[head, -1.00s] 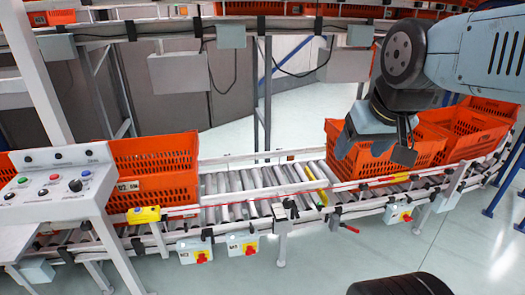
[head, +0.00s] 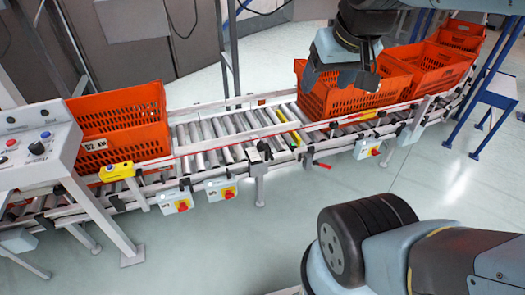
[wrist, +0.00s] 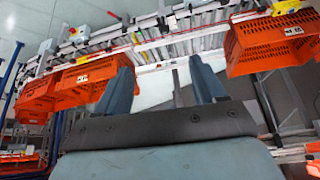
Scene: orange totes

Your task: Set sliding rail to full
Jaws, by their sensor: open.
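I cannot tell for sure which part is the sliding rail. A long pale rail with a red line (head: 225,139) runs along the front of the roller conveyor (head: 215,130), with a dark clamp (head: 265,150) near its middle and a small red-tipped handle (head: 322,166) to the right. My gripper (head: 340,82) hangs in front of the middle-right orange tote (head: 318,102) in the head view, its fingers apart and empty. In the wrist view my gripper (wrist: 161,66) shows two spread grey fingers, with the conveyor beyond them.
An orange tote (head: 118,118) stands at the left end of the rollers, and more totes (head: 430,68) stand at right. A control panel (head: 38,145) is at far left. Switch boxes (head: 175,202) hang under the front edge.

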